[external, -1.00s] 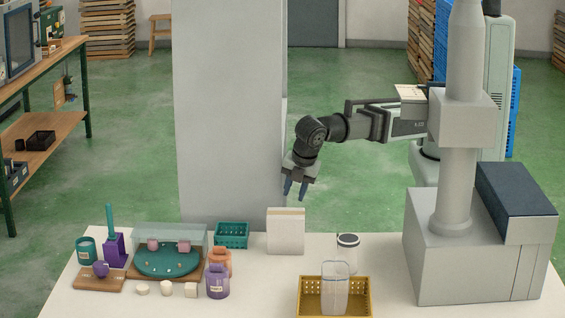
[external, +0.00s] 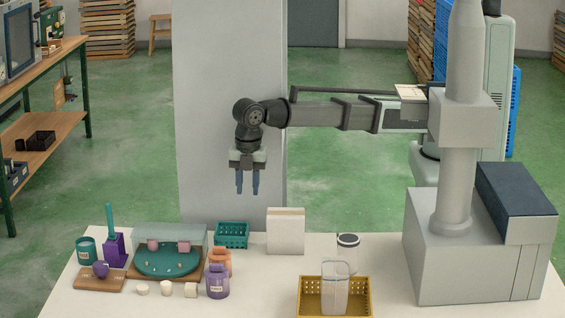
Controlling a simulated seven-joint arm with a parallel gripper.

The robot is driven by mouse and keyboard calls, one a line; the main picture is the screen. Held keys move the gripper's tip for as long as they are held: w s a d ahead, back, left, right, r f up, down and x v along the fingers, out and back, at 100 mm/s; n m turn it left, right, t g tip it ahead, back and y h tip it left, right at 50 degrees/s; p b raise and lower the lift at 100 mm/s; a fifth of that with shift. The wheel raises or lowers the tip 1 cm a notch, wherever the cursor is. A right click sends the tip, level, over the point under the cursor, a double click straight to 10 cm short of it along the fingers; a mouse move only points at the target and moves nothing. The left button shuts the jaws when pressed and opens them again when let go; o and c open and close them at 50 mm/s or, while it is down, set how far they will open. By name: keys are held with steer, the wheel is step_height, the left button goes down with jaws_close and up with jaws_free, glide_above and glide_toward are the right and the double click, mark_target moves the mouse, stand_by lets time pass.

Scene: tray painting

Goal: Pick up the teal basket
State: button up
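The teal basket (external: 232,242) stands on the table towards the back, between the glass-covered teal tray on its left and a white box on its right. It is small, with holes in its wall. My gripper (external: 247,190) points straight down above and slightly right of the basket, well clear of it. Its two blue-grey fingers are apart with nothing between them.
An orange jar (external: 220,262) and a purple jar (external: 217,282) stand in front of the basket. The white box (external: 286,232) is close on its right. The teal tray (external: 168,258) sits under a clear cover on its left. A yellow crate (external: 311,300) is at the front.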

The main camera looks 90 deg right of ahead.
steer(key=shift+w+f, duration=0.15)
steer(key=shift+f, duration=3.4)
steer(key=shift+w+f, duration=0.1)
steer(key=shift+f, duration=3.4)
steer(key=shift+c, duration=0.2)
jaws_close()
